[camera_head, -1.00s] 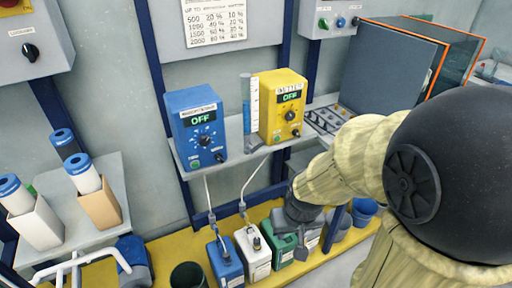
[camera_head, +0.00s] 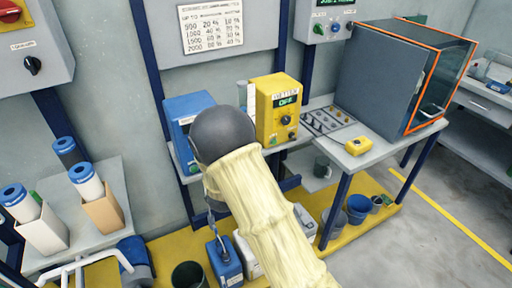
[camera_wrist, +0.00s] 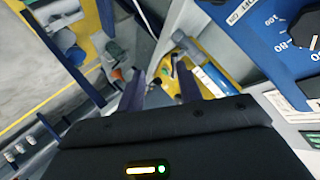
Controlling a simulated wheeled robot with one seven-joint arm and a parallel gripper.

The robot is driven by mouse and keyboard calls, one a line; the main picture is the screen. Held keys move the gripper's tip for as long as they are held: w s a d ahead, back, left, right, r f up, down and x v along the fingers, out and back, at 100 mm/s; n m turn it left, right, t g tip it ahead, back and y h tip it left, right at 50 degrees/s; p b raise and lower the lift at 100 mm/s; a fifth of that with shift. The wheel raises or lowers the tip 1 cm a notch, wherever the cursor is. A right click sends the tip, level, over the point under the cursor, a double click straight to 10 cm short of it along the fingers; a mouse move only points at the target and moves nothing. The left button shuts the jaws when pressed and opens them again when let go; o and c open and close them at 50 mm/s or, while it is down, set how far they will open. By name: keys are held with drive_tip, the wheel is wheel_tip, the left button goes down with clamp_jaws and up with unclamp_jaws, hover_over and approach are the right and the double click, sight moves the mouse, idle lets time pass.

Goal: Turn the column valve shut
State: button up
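The measuring column between the blue and yellow pump boxes is mostly hidden behind my arm in the head view; a pale strip of it (camera_head: 242,94) shows above my dark wrist. I cannot make out its valve there. In the wrist view my gripper (camera_wrist: 162,88) has its two dark fingers apart, with nothing clearly held between them. Just beyond the fingers are yellow surfaces and a blue-and-white strip (camera_wrist: 211,78), possibly the column. The blue pump box (camera_wrist: 261,32) is close at the right with its dial. My fingers are hidden in the head view.
The yellow pump box (camera_head: 279,109) stands right of my wrist; the blue pump box (camera_head: 187,109) is partly covered at left. A small yellow box (camera_head: 358,145) lies on the bench by the grey cabinet (camera_head: 382,78). Jugs and buckets stand on the yellow floor strip below.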

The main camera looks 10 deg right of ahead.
drive_tip(key=m+t+h, duration=0.1)
drive_tip(key=h, duration=0.1)
drive_tip(key=a+m+t+h+p, duration=0.1)
drive_tip(key=m+h, duration=0.1)
drive_tip(key=s+a+f+m+t+h, duration=0.1)
drive_tip(key=h, duration=0.1)
drive_tip(key=shift+a+f+p, duration=0.1)
drive_tip(key=shift+a+p, duration=0.15)
drive_tip(key=shift+p, duration=0.1)
drive_tip(key=p+x, duration=0.2)
drive_tip(key=x, duration=1.5)
drive_tip(key=shift+w+d, duration=0.1)
drive_tip(key=shift+w, duration=0.1)
drive_tip(key=shift+c, duration=0.3)
clamp_jaws()
